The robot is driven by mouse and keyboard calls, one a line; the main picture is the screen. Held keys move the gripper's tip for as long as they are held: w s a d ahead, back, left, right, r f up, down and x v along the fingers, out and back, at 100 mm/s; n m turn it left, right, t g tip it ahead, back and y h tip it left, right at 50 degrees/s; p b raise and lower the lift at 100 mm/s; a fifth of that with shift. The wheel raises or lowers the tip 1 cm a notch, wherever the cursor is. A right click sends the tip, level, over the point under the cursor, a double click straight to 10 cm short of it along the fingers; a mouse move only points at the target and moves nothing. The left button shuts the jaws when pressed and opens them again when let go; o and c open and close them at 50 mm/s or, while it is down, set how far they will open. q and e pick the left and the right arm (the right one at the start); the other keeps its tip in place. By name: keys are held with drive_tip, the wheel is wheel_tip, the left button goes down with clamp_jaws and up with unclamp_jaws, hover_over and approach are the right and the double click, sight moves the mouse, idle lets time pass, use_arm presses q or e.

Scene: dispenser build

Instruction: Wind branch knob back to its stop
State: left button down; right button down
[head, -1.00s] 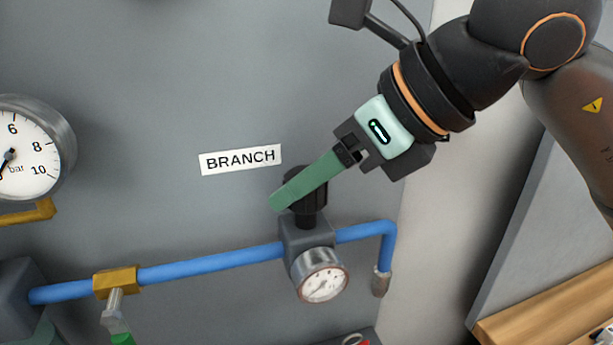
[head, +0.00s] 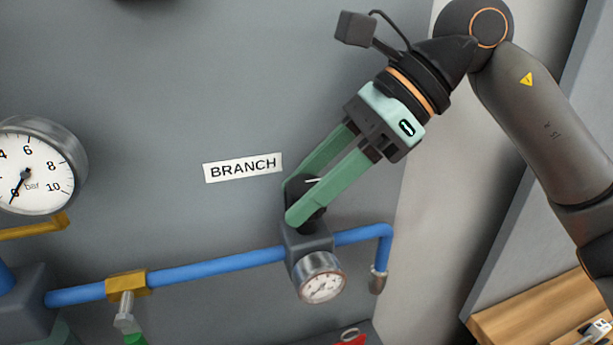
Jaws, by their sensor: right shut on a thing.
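The black branch knob (head: 309,188) stands on top of a grey regulator body (head: 306,240) on the blue pipe, right of the BRANCH label (head: 243,168). A short white mark shows on the knob. My right gripper (head: 299,201) comes down from the upper right. Its two green fingers are on either side of the knob and shut on it, hiding part of its sides. A small round gauge (head: 321,278) sits on the front of the regulator; its reading is too small to tell. My left gripper is not in view.
A large bar gauge (head: 36,165) is at the left, its needle pointing down-left. The blue pipe (head: 212,268) carries a brass valve (head: 127,284) with a green-ended handle. A wooden surface (head: 530,308) is at the lower right. The panel above the label is clear.

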drive_tip(key=shift+r, duration=0.1)
idle(0.4)
drive_tip(key=shift+c, duration=1.5)
unclamp_jaws()
drive_tip(key=v, duration=1.2)
drive_tip(key=shift+d, duration=0.25)
drive_tip(key=shift+w, duration=0.15)
